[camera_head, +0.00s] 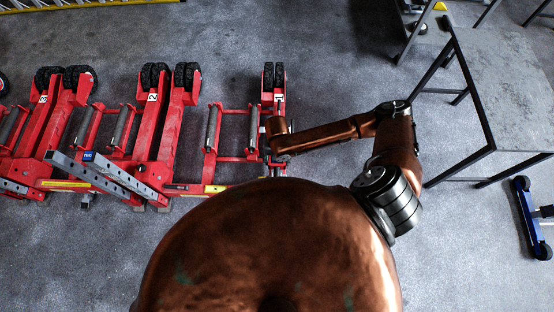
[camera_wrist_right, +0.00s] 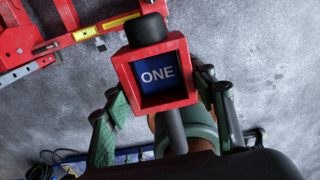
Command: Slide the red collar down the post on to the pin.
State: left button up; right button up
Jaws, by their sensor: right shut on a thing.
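The red collar (camera_wrist_right: 180,72) is a square red frame in the right wrist view. A blue face (camera_wrist_right: 157,76) with the white word ONE shows inside its opening; I cannot tell whether this is the post's end. My right gripper (camera_wrist_right: 157,96) has one green finger on each side of the collar and is shut on it. A grey rod (camera_wrist_right: 175,130) runs below the collar toward the palm, and a black knob (camera_wrist_right: 147,29) stands at its top edge. In the head view my right arm reaches jack 1, and its wrist hides the collar. I cannot make out the pin. My left gripper is out of view.
Red trolley jack 1 (camera_head: 279,98) stands under my right wrist, with jack 2 (camera_head: 165,130) and jack 3 (camera_head: 45,125) to the left. A grey perforated bar (camera_head: 110,175) lies across the jacks. A grey table (camera_head: 505,85) stands right; floor between is clear.

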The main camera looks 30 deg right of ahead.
jog(key=shift+f+b, duration=3)
jog(key=shift+f, duration=3)
jog(key=o, duration=1.8)
jog(key=shift+c, duration=0.2)
notch_tip(320, 180, up, 12)
